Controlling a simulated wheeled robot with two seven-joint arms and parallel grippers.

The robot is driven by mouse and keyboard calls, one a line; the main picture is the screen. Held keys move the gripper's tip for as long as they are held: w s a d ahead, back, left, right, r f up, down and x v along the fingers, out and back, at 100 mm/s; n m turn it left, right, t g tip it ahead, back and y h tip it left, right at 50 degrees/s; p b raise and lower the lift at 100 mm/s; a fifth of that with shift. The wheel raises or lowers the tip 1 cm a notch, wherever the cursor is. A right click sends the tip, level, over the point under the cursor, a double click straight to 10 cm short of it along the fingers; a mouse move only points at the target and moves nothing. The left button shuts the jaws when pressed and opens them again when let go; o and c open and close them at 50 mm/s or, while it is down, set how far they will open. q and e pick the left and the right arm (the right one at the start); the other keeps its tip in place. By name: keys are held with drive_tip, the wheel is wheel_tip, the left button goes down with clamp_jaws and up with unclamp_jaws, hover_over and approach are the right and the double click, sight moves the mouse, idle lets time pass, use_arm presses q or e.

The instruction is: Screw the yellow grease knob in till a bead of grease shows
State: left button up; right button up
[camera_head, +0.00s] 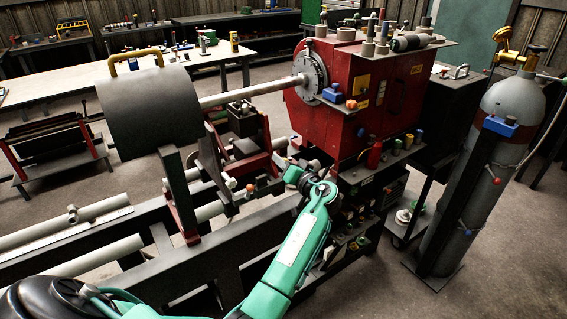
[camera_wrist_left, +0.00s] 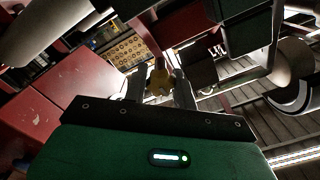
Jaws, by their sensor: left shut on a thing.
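The yellow grease knob (camera_wrist_left: 158,82) shows in the left wrist view between the two dark fingers of my left gripper (camera_wrist_left: 159,90). The fingers are shut on it from both sides. In the head view my left gripper (camera_head: 281,178) is at the lathe's front, below the shaft and left of the red headstock, on the green arm. The knob in its grip is too small and covered to make out there. No bead of grease can be made out in either view. My right gripper is not in view.
The red headstock (camera_head: 350,95) holds a pale horizontal shaft (camera_head: 250,91). A dark curved guard (camera_head: 150,108) with a yellow handle stands at left. Dark bed rails (camera_head: 190,255) run below. A grey gas cylinder (camera_head: 480,160) stands at right, with open floor at the lower right.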

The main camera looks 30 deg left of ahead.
use_arm(q)
drive_tip(key=shift+m, duration=0.6)
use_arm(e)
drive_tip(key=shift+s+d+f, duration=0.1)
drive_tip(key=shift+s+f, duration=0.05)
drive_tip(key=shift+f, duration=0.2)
use_arm(q)
drive_tip(key=o, duration=1)
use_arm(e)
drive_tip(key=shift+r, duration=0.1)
use_arm(q)
drive_tip(key=shift+f, duration=0.1)
